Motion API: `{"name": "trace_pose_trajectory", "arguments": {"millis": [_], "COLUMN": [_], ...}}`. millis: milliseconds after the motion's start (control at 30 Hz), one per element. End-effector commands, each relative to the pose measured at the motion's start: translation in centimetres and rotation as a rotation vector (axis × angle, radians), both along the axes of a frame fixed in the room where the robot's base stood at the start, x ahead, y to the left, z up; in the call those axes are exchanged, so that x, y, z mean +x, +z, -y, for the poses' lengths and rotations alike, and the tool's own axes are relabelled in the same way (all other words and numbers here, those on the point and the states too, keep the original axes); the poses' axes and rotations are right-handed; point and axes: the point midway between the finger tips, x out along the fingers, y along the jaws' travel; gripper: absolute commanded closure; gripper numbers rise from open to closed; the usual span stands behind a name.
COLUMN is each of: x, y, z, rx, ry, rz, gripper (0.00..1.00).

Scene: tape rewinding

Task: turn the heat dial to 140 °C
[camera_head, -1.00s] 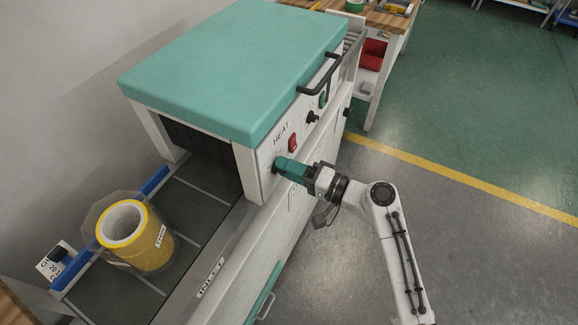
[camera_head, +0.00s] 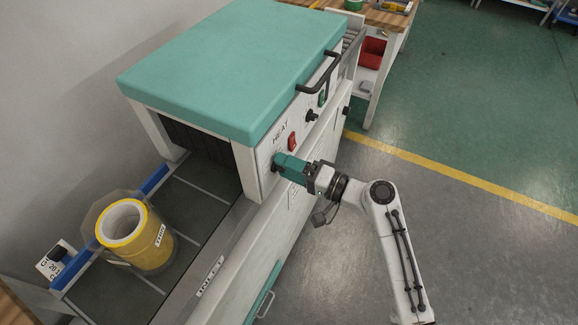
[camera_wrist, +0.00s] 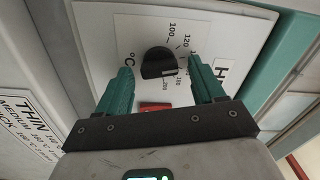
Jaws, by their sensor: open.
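The heat dial (camera_wrist: 158,63) is a round black knob on a white panel in the wrist view, with a printed scale around its right side. The figures 100 and 120 are legible; those lower down are small and partly hidden. A pale mark shows at the knob's lower right edge, but I cannot tell the exact value it points to. My gripper (camera_wrist: 160,70) is open, one teal finger on each side of the dial, with gaps visible. In the head view my gripper (camera_head: 281,164) is at the machine's front panel and mostly covers the dial.
A red switch (camera_head: 292,142) is beside my gripper under the HEAT label. Further along the panel are a black knob (camera_head: 312,116) and a black handle (camera_head: 320,75). A yellow tape roll (camera_head: 150,244) stands on the infeed conveyor (camera_head: 190,207). The floor to the right is clear.

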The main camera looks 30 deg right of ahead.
Motion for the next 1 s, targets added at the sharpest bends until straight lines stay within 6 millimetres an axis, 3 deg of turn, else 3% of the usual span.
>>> {"name": "trace_pose_trajectory", "arguments": {"millis": [167,600,1000], "x": [-1.2,-7.4,-8.7], "y": [-0.2,-0.2,0.0], "z": [0.9,5.5,6.4], "rx": [0.0,-0.001,0.0], "ry": [-0.003,-0.004,-0.001], "rz": [-0.002,-0.001,-0.001], "gripper": [0.32,0.32,0.32]}}
